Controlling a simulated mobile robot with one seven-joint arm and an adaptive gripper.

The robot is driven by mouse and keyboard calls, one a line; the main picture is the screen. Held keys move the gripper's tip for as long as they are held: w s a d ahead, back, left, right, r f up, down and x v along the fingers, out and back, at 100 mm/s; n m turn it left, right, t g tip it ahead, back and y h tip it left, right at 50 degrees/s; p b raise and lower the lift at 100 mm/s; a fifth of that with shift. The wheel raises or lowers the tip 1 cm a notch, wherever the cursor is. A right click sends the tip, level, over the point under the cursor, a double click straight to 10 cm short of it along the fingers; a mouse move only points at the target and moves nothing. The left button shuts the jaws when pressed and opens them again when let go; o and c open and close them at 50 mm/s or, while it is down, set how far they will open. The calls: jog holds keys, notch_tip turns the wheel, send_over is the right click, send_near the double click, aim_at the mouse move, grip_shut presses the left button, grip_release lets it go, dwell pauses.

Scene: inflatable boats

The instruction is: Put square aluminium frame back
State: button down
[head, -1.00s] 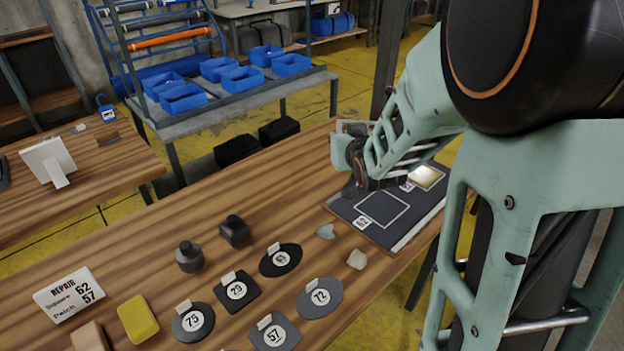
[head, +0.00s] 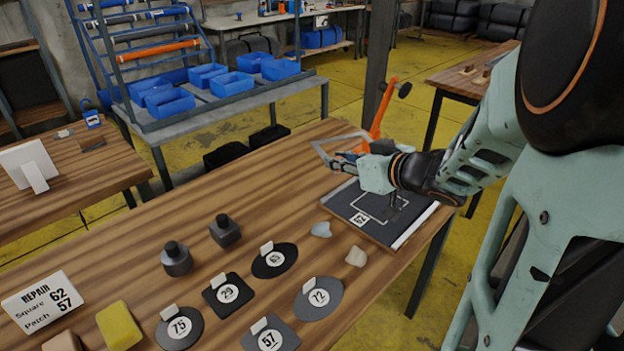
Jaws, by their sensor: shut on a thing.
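My gripper (head: 352,163) is shut on the square aluminium frame (head: 318,151), a thin grey outline. It holds the frame above the back edge of the dark fabric panel (head: 345,199). The frame looks tilted, and its right part is partly hidden by my gripper and the orange tool behind. The panel lies at the right end of the wooden table, with a pale square outline (head: 366,213) marked on it and a small number tag at its near side. My wrist covers the panel's far right part.
Several numbered dark patches, including patch 72 (head: 319,297), lie at the front of the table. A repair card (head: 38,302) is at far left. An orange tool (head: 383,110) rises behind my gripper. The table's left-back part is clear.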

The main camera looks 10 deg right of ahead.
jog(key=f+b+x, duration=0.1)
jog(key=b+x, duration=0.1)
jog(key=x, duration=0.3)
jog(key=s+f+b+x, duration=0.1)
jog(key=x, duration=0.4)
jog(key=f+b+x, duration=0.1)
jog(key=b+x, duration=0.1)
jog(key=x, duration=0.3)
jog(key=shift+s+f+b, duration=0.1)
jog(key=shift+s+b, duration=0.05)
jog(key=shift+b, duration=0.15)
jog(key=f, duration=0.1)
jog(key=f+b, duration=0.2)
jog(key=f, duration=0.1)
jog(key=shift+w+a, duration=0.2)
jog(key=shift+w, duration=0.15)
jog(key=shift+f+b, duration=0.4)
jog(key=shift+f, duration=0.2)
jog(key=c, duration=1.8)
grip_release()
jog(key=shift+c, duration=0.2)
jog(key=shift+r, duration=0.1)
